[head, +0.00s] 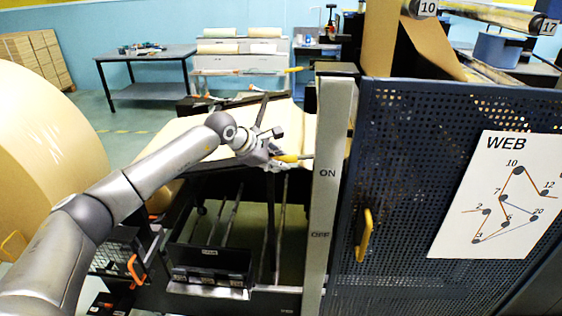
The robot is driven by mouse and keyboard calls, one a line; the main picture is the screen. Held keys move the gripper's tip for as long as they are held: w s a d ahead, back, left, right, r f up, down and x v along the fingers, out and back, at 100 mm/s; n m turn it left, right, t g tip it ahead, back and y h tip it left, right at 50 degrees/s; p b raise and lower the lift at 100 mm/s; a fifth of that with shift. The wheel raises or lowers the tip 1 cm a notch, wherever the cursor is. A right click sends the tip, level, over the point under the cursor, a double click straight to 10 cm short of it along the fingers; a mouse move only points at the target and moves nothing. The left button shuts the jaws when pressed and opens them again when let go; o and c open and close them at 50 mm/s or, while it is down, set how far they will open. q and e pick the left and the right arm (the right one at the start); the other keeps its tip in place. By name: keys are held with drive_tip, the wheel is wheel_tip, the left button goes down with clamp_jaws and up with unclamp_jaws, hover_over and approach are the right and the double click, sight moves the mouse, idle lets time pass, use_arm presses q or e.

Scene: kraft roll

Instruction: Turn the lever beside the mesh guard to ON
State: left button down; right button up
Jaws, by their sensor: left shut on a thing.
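The lever (290,158) has a yellow grip and points left from the grey post (328,130). It lies about level, slightly above the ON label (327,173) on the post. The OFF label (320,234) is lower on the same post. The dark blue mesh guard (395,190) stands just right of the post. My left gripper (273,157) is shut on the lever's yellow grip, and its fingers hide part of it. My right gripper is not in view.
A yellow handle (363,235) sticks out from the mesh guard. A WEB diagram sign (495,195) is on the guard. A large kraft roll (40,150) stands at left. A black box (208,268) sits low below my left arm. A workbench (150,55) stands at the back.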

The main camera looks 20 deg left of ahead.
use_arm(q)
drive_tip(key=shift+a+r+m+g+y+p, duration=0.1)
drive_tip(key=shift+r+m+g+y+p, duration=0.35)
drive_tip(key=shift+r+y, duration=0.7)
drive_tip(key=shift+r, duration=0.35)
drive_tip(key=shift+a, duration=0.1)
drive_tip(key=c, duration=1.3)
unclamp_jaws()
drive_tip(key=shift+f, duration=0.1)
drive_tip(key=shift+s, duration=0.1)
drive_tip(key=v, duration=1.2)
drive_tip(key=shift+a+f, duration=0.1)
